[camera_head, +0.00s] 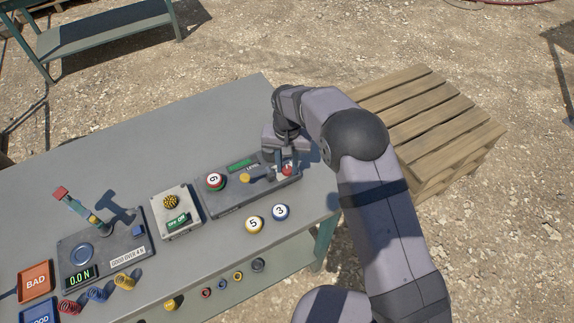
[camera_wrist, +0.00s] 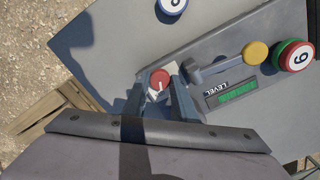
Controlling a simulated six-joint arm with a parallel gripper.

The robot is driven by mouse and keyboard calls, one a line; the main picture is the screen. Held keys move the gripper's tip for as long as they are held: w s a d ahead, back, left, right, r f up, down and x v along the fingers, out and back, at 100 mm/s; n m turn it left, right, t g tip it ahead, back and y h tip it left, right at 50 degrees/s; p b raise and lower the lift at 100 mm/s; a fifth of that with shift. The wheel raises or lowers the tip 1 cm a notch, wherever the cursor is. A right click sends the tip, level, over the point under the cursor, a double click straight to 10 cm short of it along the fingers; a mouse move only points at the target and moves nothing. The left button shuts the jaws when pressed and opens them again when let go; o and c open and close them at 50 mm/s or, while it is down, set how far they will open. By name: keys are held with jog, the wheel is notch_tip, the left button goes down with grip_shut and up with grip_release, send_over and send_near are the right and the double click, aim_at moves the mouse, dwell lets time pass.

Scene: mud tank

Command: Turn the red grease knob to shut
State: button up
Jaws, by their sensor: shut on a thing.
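The red grease knob (camera_wrist: 159,79) sits at one end of a grey panel (camera_wrist: 236,56), with a white pointer mark on its top. My gripper (camera_wrist: 160,90) is at the knob, its two fingers on either side of it and closed on it. In the head view the red knob (camera_head: 287,169) shows partly between the fingers of my gripper (camera_head: 281,168) at the panel's right end. A small white label lies by the knob and is partly hidden by the fingers. I cannot read the label or tell which setting the pointer marks.
A black-and-yellow knob box (camera_head: 178,212) stands left. A wooden pallet stack (camera_head: 432,120) stands right.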

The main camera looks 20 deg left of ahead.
aim_at(287, 169)
jog(key=n+b, duration=0.1)
jog(key=n, duration=0.4)
jog(key=n+b, duration=0.1)
jog(key=n, duration=0.4)
jog(key=shift+r, duration=0.1)
dwell(0.6)
jog(key=o, duration=1)
jog(key=shift+o, duration=0.2)
jog(key=shift+r+b, duration=1.25)
jog(key=shift+r, duration=2.4)
